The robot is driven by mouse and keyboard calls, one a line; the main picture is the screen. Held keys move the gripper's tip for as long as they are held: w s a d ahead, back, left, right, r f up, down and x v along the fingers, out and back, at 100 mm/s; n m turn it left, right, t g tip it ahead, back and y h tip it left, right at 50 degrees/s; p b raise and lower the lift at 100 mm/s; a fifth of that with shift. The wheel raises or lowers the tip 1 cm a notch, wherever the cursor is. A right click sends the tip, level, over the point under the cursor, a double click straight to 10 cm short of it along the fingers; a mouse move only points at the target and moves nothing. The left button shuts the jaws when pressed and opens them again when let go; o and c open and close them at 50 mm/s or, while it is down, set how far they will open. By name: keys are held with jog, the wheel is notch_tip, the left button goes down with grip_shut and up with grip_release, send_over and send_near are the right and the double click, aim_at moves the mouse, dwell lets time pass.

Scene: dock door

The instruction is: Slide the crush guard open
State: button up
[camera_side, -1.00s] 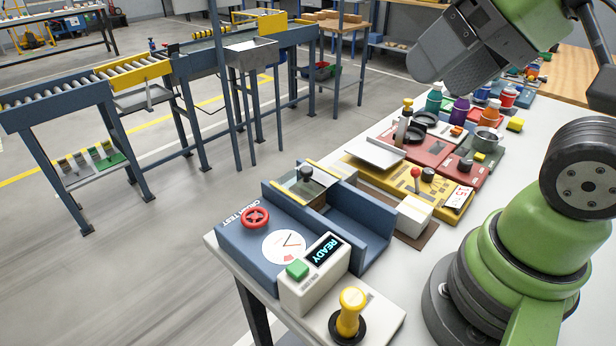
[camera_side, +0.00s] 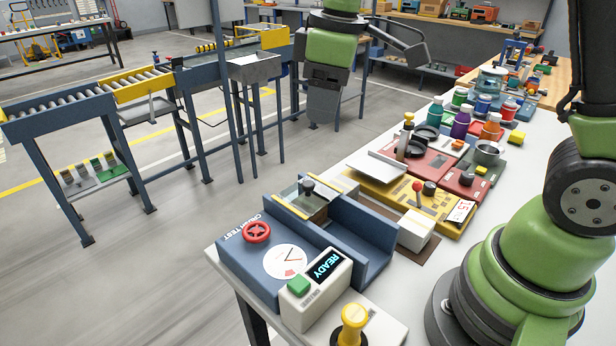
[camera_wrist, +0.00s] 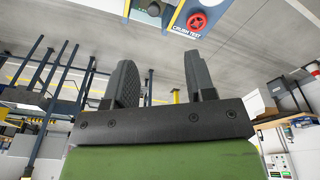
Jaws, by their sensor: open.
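The blue crush tester (camera_side: 270,270) stands at the bench's left end, with a red handwheel, a dial and a lit READY display. The crush guard (camera_side: 302,203) looks like a clear panel with yellow edges and a black knob (camera_side: 308,186) on top. It lies across the tester's back part; how far it is slid is hard to tell. My gripper (camera_side: 322,114) hangs fingers down beyond the bench, behind and above the guard, apart from it. In the wrist view my gripper (camera_wrist: 160,65) is open and empty, with the tester's edge (camera_wrist: 190,30) at the top.
A white box (camera_side: 415,228) and a yellow board with a red-knobbed lever (camera_side: 417,188) sit right of the tester. Jars and pots crowd the bench further back. Open floor lies left of the bench.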

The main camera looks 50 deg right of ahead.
aim_at(308, 183)
jog(key=w+f+n, duration=0.1)
jog(key=f, duration=0.4)
jog(key=w+f+n+g, duration=0.1)
jog(key=f, duration=0.4)
jog(key=w+f, duration=0.1)
jog(key=f, duration=0.4)
jog(key=shift+w+n+g+h, duration=0.1)
jog(key=shift+n+g+h, duration=0.2)
jog(key=shift+n, duration=0.1)
jog(key=shift+c, duration=0.2)
grip_shut()
jog(key=s, duration=1)
jog(key=shift+s, duration=0.4)
